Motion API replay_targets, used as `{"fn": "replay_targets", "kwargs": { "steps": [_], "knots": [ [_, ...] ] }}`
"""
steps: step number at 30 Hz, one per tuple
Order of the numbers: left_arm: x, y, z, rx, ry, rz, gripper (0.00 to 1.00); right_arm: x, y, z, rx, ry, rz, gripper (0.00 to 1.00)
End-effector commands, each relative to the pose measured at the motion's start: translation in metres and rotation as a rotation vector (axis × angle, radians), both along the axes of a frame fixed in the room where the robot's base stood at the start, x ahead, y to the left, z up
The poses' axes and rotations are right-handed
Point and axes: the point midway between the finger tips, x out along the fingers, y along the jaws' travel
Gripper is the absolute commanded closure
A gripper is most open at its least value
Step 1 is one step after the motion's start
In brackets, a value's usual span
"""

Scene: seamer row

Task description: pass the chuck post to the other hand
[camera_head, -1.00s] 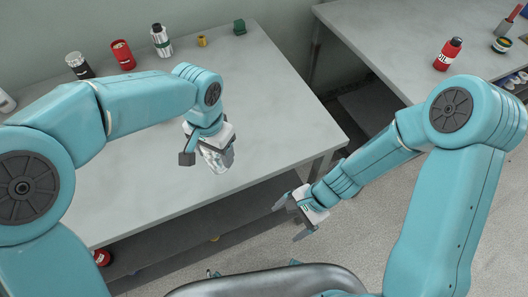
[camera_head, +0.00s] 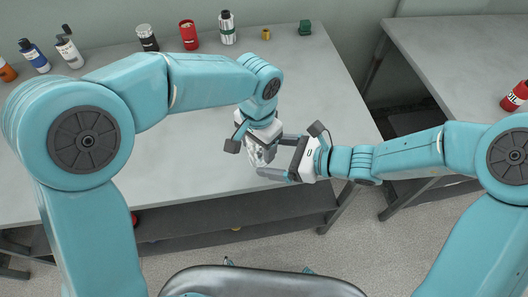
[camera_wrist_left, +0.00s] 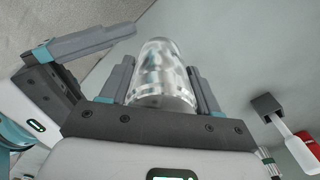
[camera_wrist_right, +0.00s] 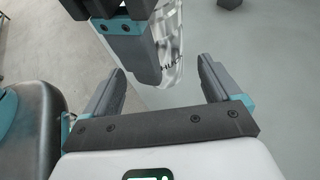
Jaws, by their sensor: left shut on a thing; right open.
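The chuck post is a shiny metal cylinder with a rounded end; it shows in the head view (camera_head: 256,157) and in the left wrist view (camera_wrist_left: 163,75). My left gripper (camera_head: 258,150) is shut on it above the grey bench; its fingers flank the post in the left wrist view (camera_wrist_left: 165,85). My right gripper (camera_head: 270,157) is open and comes in from the right, close to the post. In the right wrist view the post (camera_wrist_right: 172,50) is just beyond the open fingers (camera_wrist_right: 160,80), partly hidden by a left finger. I cannot tell whether the right fingers touch it.
The grey bench (camera_head: 200,165) is clear around the grippers. Along its back stand a dark can (camera_head: 147,38), a red can (camera_head: 188,35), a silver-and-black bottle (camera_head: 227,27), a small brass piece (camera_head: 266,34) and a green block (camera_head: 305,27). A second bench with a red bottle (camera_head: 516,95) is at right.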

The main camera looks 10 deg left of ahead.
Motion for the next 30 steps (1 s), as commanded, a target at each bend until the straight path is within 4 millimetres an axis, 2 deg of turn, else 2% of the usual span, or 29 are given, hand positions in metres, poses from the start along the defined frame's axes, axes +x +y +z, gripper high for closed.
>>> {"fn": "replay_targets", "kwargs": {
  "steps": [3, 7, 18, 20, 21, 24, 25, 26, 27, 28, 30],
  "knots": [
    [0.0, 0.0, 0.0, -0.001, -0.001, 0.0, 0.73, 0.004, 0.018, -0.008, -0.002, 0.001, 0.003, 0.09],
    [0.0, 0.0, 0.0, -0.001, -0.001, 0.0, 0.73, 0.008, 0.03, -0.014, -0.002, 0.0, 0.001, 0.09],
    [0.0, 0.0, 0.0, -0.001, -0.001, 0.0, 0.73, 0.01, 0.036, -0.016, -0.002, -0.001, 0.001, 0.09],
    [0.0, 0.0, 0.0, -0.001, -0.001, 0.0, 0.73, 0.01, 0.036, -0.016, -0.002, -0.001, 0.001, 0.26],
    [0.0, 0.0, 0.0, -0.001, -0.001, 0.0, 0.73, 0.01, 0.036, -0.016, -0.002, 0.0, 0.0, 0.39],
    [0.0, 0.0, 0.0, -0.001, -0.001, 0.0, 0.73, 0.009, 0.036, -0.016, -0.002, -0.001, 0.002, 0.69],
    [0.0, 0.0, 0.0, -0.001, -0.001, 0.0, 0.73, 0.009, 0.036, -0.016, -0.002, -0.001, 0.002, 0.69],
    [0.0, 0.0, 0.0, 0.0, -0.001, 0.0, 0.32, 0.01, 0.036, -0.016, -0.001, -0.001, 0.002, 0.69],
    [0.0, 0.0, 0.0, -0.001, -0.001, 0.0, 0.19, 0.01, 0.036, -0.016, -0.001, -0.001, 0.002, 0.69],
    [0.0, 0.0, 0.0, -0.001, -0.001, 0.0, 0.1, 0.01, 0.036, -0.016, -0.001, -0.001, 0.002, 0.69],
    [0.0, -0.001, 0.0, -0.002, -0.001, 0.0, 0.09, 0.01, 0.036, -0.016, -0.001, -0.001, 0.002, 0.69]
  ]
}}
